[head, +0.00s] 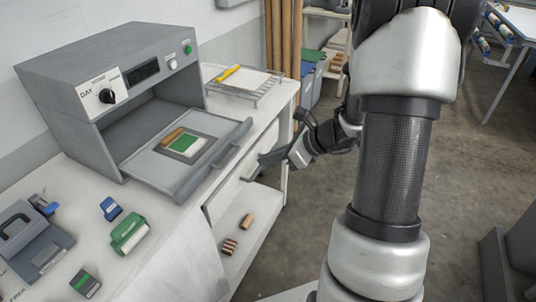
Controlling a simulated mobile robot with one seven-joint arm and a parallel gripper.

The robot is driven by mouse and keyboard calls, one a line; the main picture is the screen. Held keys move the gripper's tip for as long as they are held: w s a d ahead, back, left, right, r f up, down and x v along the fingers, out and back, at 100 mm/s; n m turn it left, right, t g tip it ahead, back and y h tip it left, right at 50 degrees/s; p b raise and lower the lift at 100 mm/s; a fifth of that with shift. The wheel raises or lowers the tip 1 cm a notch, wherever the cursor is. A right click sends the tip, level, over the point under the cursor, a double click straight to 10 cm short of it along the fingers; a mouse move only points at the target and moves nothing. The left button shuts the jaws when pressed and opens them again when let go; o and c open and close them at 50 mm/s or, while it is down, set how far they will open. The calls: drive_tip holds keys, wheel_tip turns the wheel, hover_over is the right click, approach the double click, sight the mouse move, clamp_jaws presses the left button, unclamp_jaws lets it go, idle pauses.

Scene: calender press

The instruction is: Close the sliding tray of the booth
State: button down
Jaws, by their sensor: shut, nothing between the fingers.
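The booth (75,75) is a grey box with a dial and small display, standing on the white counter at the left. Its sliding tray (160,172) is pulled out toward me and reaches over the counter's front edge. A bar handle (231,143) runs along the tray's front. A green and white sample with a brown piece (184,143) lies on the tray. My gripper (264,160) is shut and empty, a little right of the tray's front handle. It appears apart from the handle, though the depth gap is hard to tell.
A wire rack (246,86) with a yellow-handled tool stands right of the booth. Green (129,233) and blue (110,208) blocks and a grey case (32,243) lie on the near counter. An open shelf (240,235) below holds small rolls.

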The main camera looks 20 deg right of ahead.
drive_tip(key=w+a+f, duration=0.3)
drive_tip(key=w+a, duration=0.3)
drive_tip(key=shift+a+f, duration=0.15)
drive_tip(key=shift+a, duration=0.05)
drive_tip(key=shift+w, duration=0.1)
drive_tip(key=w+a+p, duration=0.1)
drive_tip(key=w+a, duration=1.3)
drive_tip(key=shift+w+a, duration=0.15)
drive_tip(key=shift+a, duration=0.05)
drive_tip(key=shift+w+a+r+p, duration=0.1)
drive_tip(key=shift+a+r+p, duration=0.1)
drive_tip(key=shift+p, duration=0.1)
